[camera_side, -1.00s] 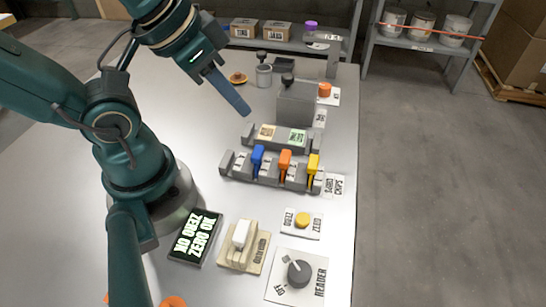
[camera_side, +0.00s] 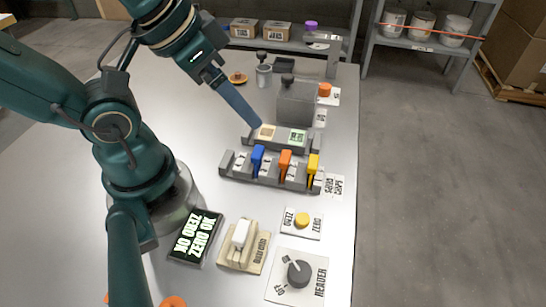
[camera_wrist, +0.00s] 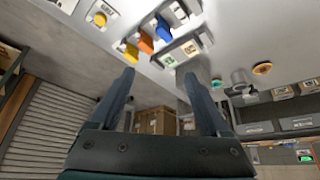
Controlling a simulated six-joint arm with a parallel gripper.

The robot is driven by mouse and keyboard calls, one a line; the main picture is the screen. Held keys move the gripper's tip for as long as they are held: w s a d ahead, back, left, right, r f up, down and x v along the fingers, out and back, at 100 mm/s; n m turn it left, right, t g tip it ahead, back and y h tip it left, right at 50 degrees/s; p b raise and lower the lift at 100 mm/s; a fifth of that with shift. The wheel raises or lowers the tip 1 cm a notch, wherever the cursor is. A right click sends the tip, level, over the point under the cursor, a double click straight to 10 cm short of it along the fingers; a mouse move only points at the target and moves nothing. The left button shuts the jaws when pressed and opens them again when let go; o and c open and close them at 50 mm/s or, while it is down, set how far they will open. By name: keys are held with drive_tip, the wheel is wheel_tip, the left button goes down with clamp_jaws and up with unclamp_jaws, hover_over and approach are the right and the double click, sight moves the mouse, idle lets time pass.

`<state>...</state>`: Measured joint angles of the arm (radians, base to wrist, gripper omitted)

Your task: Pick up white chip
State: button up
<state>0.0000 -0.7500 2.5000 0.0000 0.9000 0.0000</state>
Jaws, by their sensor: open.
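The white chip (camera_side: 241,234) stands upright in a beige holder (camera_side: 228,258) near the front of the table, in the side view. I cannot make it out clearly in the wrist view. My gripper (camera_side: 258,126) is well behind it, pointing down and right beside the left end of the grey tile rack (camera_side: 281,141). The wrist view shows my gripper (camera_wrist: 157,76) open, with two dark blue fingers spread and nothing between them. In the side view the fingers overlap and look like one.
Blue (camera_side: 258,156), orange (camera_side: 285,160) and yellow (camera_side: 313,164) chips stand in a grey rack (camera_side: 232,172) between my gripper and the white chip. A lit display (camera_side: 195,238), yellow button (camera_side: 303,220) and grey dial (camera_side: 299,272) surround the holder. A grey block (camera_side: 297,104) stands behind.

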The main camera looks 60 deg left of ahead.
drive_tip(key=m+g, duration=0.5)
drive_tip(key=m, duration=0.4)
hover_over(241, 230)
drive_tip(key=f, duration=0.5)
drive_tip(key=shift+w+a+f, duration=0.15)
drive_tip(key=shift+w+f, duration=0.05)
drive_tip(key=shift+w, duration=0.15)
drive_tip(key=shift+s+f+g, duration=0.2)
drive_tip(key=shift+s+g, duration=0.1)
drive_tip(key=shift+s+f, duration=0.1)
drive_tip(key=shift+f, duration=2.45)
